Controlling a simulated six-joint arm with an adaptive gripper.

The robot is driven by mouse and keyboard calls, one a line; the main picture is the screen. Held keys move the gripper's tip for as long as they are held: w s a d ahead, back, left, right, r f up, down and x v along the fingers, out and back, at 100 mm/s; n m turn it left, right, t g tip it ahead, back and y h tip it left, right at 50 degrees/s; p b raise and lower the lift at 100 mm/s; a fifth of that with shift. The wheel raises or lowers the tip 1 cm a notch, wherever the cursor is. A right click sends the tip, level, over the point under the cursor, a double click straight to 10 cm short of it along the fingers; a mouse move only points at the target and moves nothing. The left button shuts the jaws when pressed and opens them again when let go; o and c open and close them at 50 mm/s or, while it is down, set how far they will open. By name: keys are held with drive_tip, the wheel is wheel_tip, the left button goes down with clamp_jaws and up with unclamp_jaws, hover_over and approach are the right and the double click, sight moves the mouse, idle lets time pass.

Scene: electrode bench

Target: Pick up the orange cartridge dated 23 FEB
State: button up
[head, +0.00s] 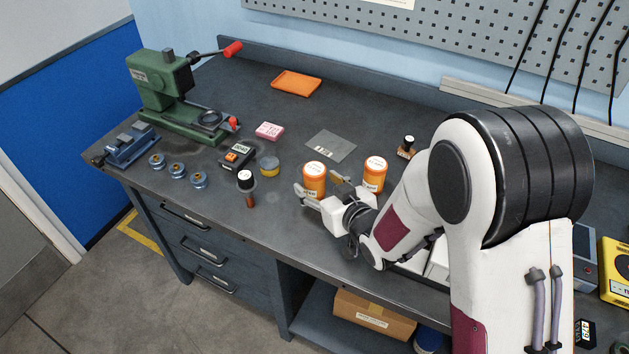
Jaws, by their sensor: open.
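Two orange cartridges with white lids stand upright on the dark bench in the head view. The left orange cartridge (314,177) is right by my gripper (322,186). The right orange cartridge (375,173) stands a little to the right, behind my wrist. Both carry pale labels with dark print, too small to read, so I cannot tell which is dated 23 FEB. My gripper is open, its fingers spread low in front of the left cartridge. I cannot tell whether a finger touches it.
A grey plate (331,146) lies behind. A green press (165,95), blue spools (177,170) and an orange tray (296,83) are farther off. The bench's front edge is near my wrist.

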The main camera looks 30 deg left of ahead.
drive_tip(key=shift+x, duration=1.5)
drive_tip(key=shift+c, duration=0.3)
drive_tip(key=shift+r, duration=0.1)
drive_tip(key=c, duration=1.3)
